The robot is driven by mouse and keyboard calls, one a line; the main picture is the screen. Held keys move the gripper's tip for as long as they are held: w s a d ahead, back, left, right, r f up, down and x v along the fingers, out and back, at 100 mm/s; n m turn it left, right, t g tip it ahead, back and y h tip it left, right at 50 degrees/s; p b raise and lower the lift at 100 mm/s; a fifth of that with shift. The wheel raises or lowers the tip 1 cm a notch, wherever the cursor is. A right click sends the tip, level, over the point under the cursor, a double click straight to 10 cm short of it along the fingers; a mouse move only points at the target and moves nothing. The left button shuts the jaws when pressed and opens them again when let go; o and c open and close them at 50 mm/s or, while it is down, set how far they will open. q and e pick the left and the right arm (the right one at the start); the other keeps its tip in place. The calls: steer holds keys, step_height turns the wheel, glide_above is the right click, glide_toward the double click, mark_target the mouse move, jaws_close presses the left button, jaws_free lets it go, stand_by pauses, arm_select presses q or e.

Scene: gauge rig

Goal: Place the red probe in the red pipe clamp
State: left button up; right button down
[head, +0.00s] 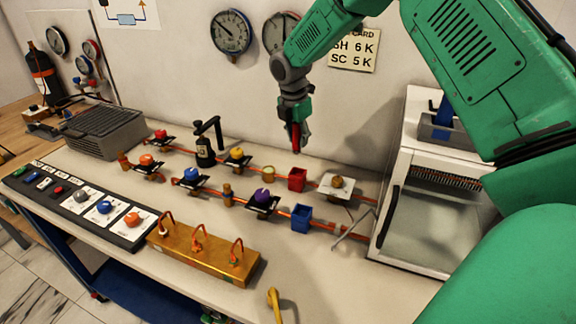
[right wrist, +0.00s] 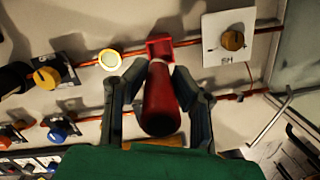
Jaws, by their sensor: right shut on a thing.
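My right gripper (head: 296,118) is shut on the red probe (head: 296,138) and holds it pointing down above the bench. In the right wrist view the red probe (right wrist: 160,100) lies between the two fingers of the gripper (right wrist: 160,85). The red pipe clamp (head: 297,179) is a small open-topped box on the back copper pipe, below the probe. In the right wrist view the clamp (right wrist: 160,46) shows just beyond the probe's far end, which partly covers it. I cannot tell the exact gap between them. My left gripper is not in view.
A blue pipe clamp (head: 301,219) sits on the front pipe. A white plate with a brass knob (head: 337,184) stands right of the red clamp, and a brass sight ring (head: 268,173) left of it. A white glass-fronted cabinet (head: 425,205) bounds the right side.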

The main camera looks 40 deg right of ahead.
mark_target(299, 153)
steer(key=f, duration=0.1)
steer(key=s+f, duration=0.1)
steer(key=f, duration=0.1)
steer(key=shift+a, duration=0.1)
steer(key=f, duration=0.5)
steer(key=shift+w+d+f, duration=0.25)
steer(key=shift+d+f, duration=0.1)
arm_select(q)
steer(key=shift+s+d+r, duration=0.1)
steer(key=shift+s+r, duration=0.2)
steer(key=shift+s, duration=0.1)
arm_select(e)
steer(key=shift+a, duration=0.15)
steer(key=shift+a, duration=0.1)
steer(key=c, duration=1.3)
jaws_free()
